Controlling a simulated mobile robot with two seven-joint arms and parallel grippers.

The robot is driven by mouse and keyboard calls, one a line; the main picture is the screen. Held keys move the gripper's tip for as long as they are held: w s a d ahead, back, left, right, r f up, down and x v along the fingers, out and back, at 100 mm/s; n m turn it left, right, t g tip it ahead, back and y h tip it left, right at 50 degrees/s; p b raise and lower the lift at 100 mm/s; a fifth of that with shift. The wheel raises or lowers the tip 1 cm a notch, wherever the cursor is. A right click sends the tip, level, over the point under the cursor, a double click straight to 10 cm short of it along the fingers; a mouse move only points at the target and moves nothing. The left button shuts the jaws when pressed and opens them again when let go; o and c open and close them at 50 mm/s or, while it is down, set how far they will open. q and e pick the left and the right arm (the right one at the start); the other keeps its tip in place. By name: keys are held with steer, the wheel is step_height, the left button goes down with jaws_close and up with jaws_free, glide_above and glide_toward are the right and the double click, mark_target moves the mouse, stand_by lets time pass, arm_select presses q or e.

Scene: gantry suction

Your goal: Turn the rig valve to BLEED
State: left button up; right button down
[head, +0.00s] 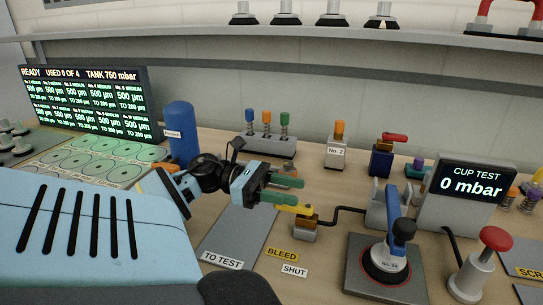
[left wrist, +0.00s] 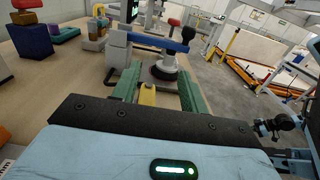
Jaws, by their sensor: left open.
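The rig valve (head: 306,225) is a small brass-coloured body on a grey block, with a yellow lever (head: 298,209) on top that points left in the head view. A yellow BLEED label (head: 282,254) and a white SHUT label (head: 294,271) lie in front of it. My left gripper (head: 299,191) has green fingers and is open at the lever. In the left wrist view the yellow lever (left wrist: 148,94) shows between the spread fingers, nearer the left one. Whether a finger touches it I cannot tell. My right gripper is not in view.
A grey TO TEST mat (head: 240,235) lies left of the valve.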

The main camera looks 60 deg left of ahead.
arm_select(q)
steer(key=s+d+r, duration=0.1)
steer(key=s+d, duration=0.9)
steer(key=d, duration=0.1)
steer(key=shift+s+b, duration=0.2)
steer(key=shift+b, duration=0.1)
